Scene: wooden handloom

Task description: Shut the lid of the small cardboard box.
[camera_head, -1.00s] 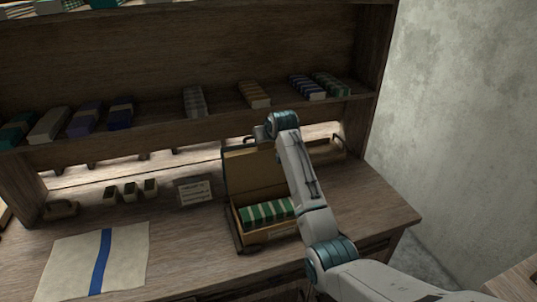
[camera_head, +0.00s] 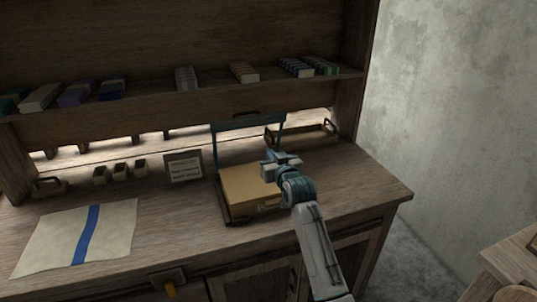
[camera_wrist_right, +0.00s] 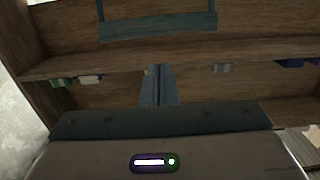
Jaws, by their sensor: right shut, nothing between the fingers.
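The small cardboard box (camera_head: 250,190) sits on the wooden bench. Its tan lid lies flat over the top and hides the contents. I cannot tell whether a thin gap is left at the edge. My right gripper (camera_head: 267,168) is at the back right of the lid, its fingers together and empty. Whether it touches the lid is unclear. In the right wrist view, the shut fingers (camera_wrist_right: 158,85) point towards the shelves, and the box is not clearly visible. My left gripper is not in view.
A teal upright frame (camera_head: 249,124) stands behind the box. A small sign (camera_head: 184,168) and little pots (camera_head: 120,171) stand to its left. A cloth with a blue stripe (camera_head: 85,232) lies at the left. A handled tray (camera_head: 312,133) is behind right.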

